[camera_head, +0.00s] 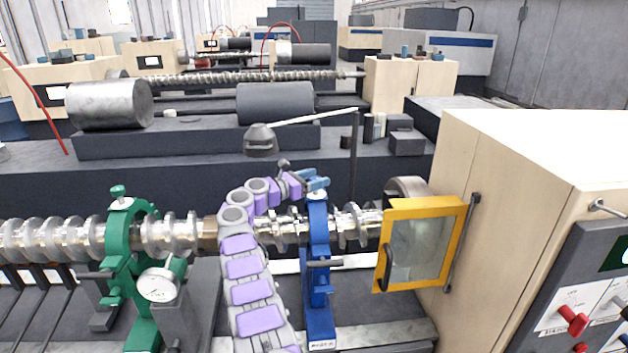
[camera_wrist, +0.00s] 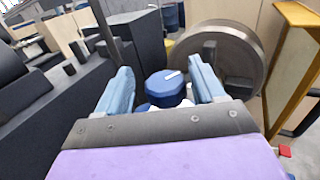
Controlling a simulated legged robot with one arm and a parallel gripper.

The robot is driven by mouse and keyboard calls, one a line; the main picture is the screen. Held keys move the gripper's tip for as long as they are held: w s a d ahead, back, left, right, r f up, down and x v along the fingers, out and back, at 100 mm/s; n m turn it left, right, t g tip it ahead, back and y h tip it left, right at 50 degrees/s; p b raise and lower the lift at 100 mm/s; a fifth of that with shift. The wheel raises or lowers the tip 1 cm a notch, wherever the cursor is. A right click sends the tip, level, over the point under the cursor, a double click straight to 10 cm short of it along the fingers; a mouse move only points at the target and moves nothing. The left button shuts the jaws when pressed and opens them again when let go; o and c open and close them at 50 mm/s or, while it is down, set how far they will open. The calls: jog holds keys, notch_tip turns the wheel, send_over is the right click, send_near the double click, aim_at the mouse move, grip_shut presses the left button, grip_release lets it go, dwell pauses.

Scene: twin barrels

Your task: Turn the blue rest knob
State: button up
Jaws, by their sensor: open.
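My gripper (camera_head: 312,182) is at the top of the blue rest. In the wrist view my gripper (camera_wrist: 164,84) is open, with one light blue finger on each side of the knob. A gap shows between the knob and the left finger; the right finger is closer, and I cannot tell whether it touches. In the head view my gripper hides most of the knob.
A green rest (camera_head: 122,235) with a dial gauge (camera_head: 158,285) stands left of my arm. A yellow-framed guard (camera_head: 421,245) and beige cabinet (camera_head: 500,180) stand at right. A metal disc (camera_wrist: 222,55) is beyond the right finger.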

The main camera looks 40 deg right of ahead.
jog(key=shift+a, duration=0.1)
jog(key=shift+a+f+b, duration=0.15)
jog(key=shift+a+b, duration=0.15)
jog(key=shift+a, duration=0.35)
jog(key=w+a+b, duration=0.1)
jog(key=a+b, duration=0.1)
jog(key=a, duration=1.4)
jog(key=shift+w, duration=0.3)
